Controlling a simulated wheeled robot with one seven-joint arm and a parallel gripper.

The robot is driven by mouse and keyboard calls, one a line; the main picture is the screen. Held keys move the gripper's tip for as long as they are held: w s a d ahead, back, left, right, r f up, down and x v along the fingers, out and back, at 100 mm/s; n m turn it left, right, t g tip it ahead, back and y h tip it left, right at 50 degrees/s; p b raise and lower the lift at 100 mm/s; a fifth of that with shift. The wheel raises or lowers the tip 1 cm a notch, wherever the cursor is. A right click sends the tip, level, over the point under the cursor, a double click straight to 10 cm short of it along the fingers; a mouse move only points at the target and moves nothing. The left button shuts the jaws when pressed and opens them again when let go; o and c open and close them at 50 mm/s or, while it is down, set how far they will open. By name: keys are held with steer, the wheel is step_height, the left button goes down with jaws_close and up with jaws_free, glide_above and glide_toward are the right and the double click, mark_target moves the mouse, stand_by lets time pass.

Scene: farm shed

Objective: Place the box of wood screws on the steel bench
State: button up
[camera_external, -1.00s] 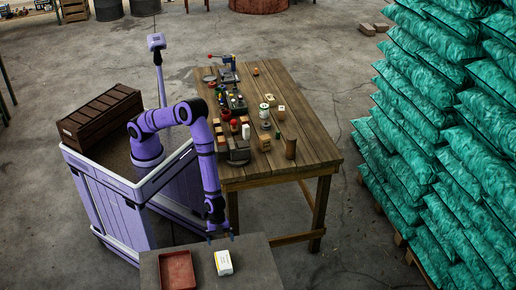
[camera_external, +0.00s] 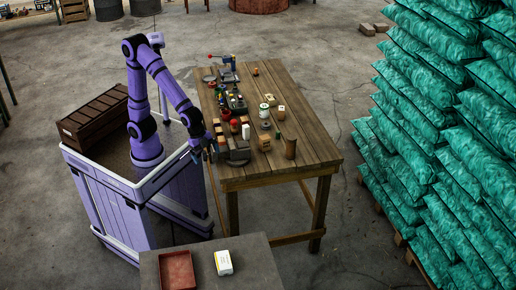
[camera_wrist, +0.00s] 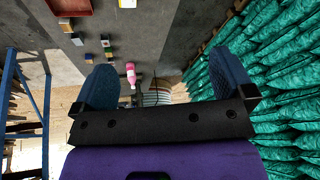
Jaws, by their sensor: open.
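A white box with a yellow part (camera_external: 223,262), which looks like the screw box though its label cannot be read, lies on the grey steel bench (camera_external: 205,260) at the bottom of the external view. Its white end (camera_wrist: 127,3) shows at the top edge of the wrist view, beside the red tray. My gripper (camera_external: 208,154) is up at the left edge of the wooden table, well away from this box. In the wrist view its two blue fingers (camera_wrist: 163,85) are wide apart with nothing held between them.
The red tray (camera_external: 177,271) lies left of the box. Several small boxes (camera_wrist: 105,40) and a pink bottle (camera_wrist: 130,74) stand farther along the bench. The wooden table (camera_external: 315,150) holds many small items close to my gripper. Green sacks (camera_external: 440,130) are stacked at right.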

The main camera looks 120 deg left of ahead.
steer(key=s+a+r+n, duration=0.1)
steer(key=s+a+r, duration=0.1)
steer(key=s, duration=0.7)
steer(key=s+a+r+n, duration=0.2)
steer(key=s+a+r, duration=0.1)
steer(key=s, duration=0.6)
steer(key=s+a+r+n, duration=0.2)
steer(key=s+r, duration=0.2)
steer(key=s, duration=0.5)
steer(key=shift+s+a+r+t+y, duration=0.15)
steer(key=shift+s+r+t+y, duration=0.15)
steer(key=shift+s+t, duration=0.1)
